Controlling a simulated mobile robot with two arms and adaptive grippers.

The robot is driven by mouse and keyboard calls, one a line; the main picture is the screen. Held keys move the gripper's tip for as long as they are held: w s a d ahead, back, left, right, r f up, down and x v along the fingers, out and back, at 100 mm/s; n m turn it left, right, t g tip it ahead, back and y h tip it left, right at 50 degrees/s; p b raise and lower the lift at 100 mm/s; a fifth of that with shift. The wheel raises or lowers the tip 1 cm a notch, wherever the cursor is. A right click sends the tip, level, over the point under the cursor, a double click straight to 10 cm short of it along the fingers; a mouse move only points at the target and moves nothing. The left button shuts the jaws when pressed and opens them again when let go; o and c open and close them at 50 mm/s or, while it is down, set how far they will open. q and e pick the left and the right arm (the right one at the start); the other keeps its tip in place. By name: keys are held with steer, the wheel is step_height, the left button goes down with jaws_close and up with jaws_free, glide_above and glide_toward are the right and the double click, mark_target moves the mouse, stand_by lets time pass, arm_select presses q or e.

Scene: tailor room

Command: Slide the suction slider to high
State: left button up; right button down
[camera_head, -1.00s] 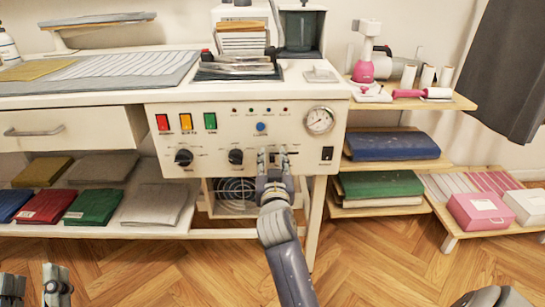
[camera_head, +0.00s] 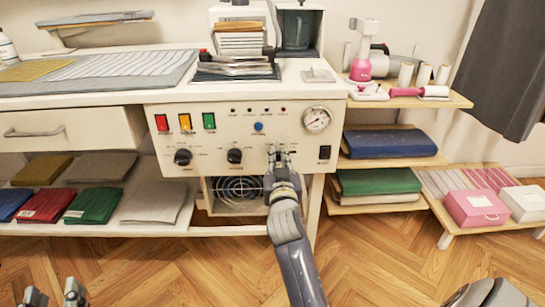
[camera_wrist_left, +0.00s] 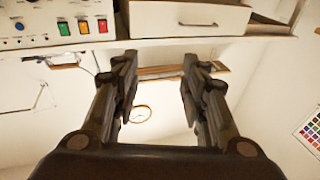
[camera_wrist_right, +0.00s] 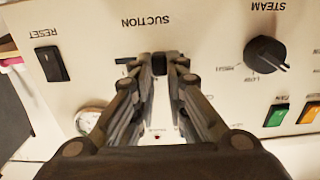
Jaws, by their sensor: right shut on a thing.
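The suction slider is on the white control panel (camera_head: 225,135). In the right wrist view, which shows the panel upside down, its dark knob (camera_wrist_right: 159,64) sits between my right gripper's fingertips, under the SUCTION label (camera_wrist_right: 159,21). A dark strip of the slot (camera_wrist_right: 125,61) shows left of the knob; the fingers hide the rest. My right gripper (camera_head: 279,152) is shut on the knob at the panel's lower right. The slider's end marks are not readable. My left gripper (camera_head: 55,294) is low at the left edge, open and empty, as the left wrist view also shows (camera_wrist_left: 160,62).
The black RESET switch (camera_head: 325,152) is right of my right gripper, with a round gauge (camera_head: 317,119) above it. The steam knob (camera_head: 234,156) is to the left. Shelves with folded cloth (camera_head: 390,143) stand to the right. The wooden floor in front is clear.

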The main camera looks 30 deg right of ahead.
arm_select(q)
steer(key=s+a+f+g+y+p, duration=0.1)
steer(key=s+f+g, duration=0.1)
steer(key=f+g, duration=0.2)
steer(key=s+a+f+g+y+p, duration=0.1)
steer(key=s+a+f+g, duration=0.1)
steer(key=f, duration=0.7)
steer(key=shift+s+f+g+y+p, duration=0.25)
steer(key=shift+g+y+p, duration=0.1)
steer(key=shift+g, duration=0.55)
arm_select(e)
steer(key=s+d, duration=0.1)
steer(key=d, duration=0.2)
steer(key=s+d, duration=0.1)
steer(key=shift+s+d, duration=0.25)
steer(key=shift+s, duration=0.1)
arm_select(q)
steer(key=shift+a, duration=0.1)
arm_select(e)
steer(key=c, duration=1.6)
jaws_free()
steer(key=shift+d, duration=0.1)
steer(key=shift+r, duration=0.1)
glide_toward(299, 117)
steer(key=x, duration=0.5)
steer(key=shift+w, duration=0.2)
